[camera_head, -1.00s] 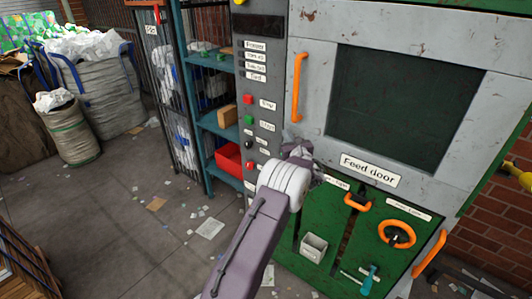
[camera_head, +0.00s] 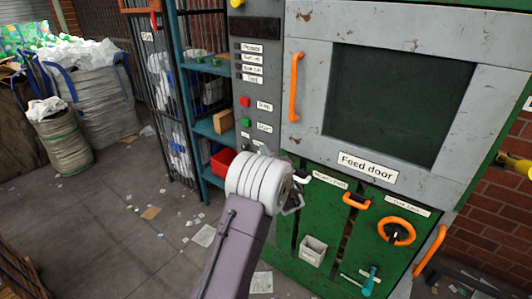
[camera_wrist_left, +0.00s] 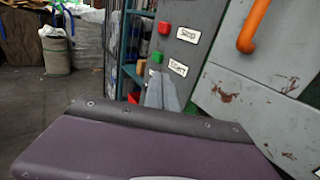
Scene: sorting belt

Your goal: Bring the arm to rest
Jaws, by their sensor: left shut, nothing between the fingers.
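My left arm rises from the bottom of the head view, with its white ringed wrist in front of the machine's control column. The left gripper (camera_head: 296,198) is mostly hidden behind that wrist; only a grey piece shows at its right side. In the left wrist view the grey fingers (camera_wrist_left: 162,94) are together and empty, seen against the control column below the green Start button (camera_wrist_left: 157,57). I cannot tell how far they are from the panel, but they hold nothing. My right gripper is not in view.
The machine has a feed door (camera_head: 402,105) with an orange handle (camera_head: 296,87), and a green lower panel with a round orange handwheel (camera_head: 397,232) and a small grey box (camera_head: 313,250). A blue shelf with a red bin (camera_head: 222,162) stands left. Open floor lies further left.

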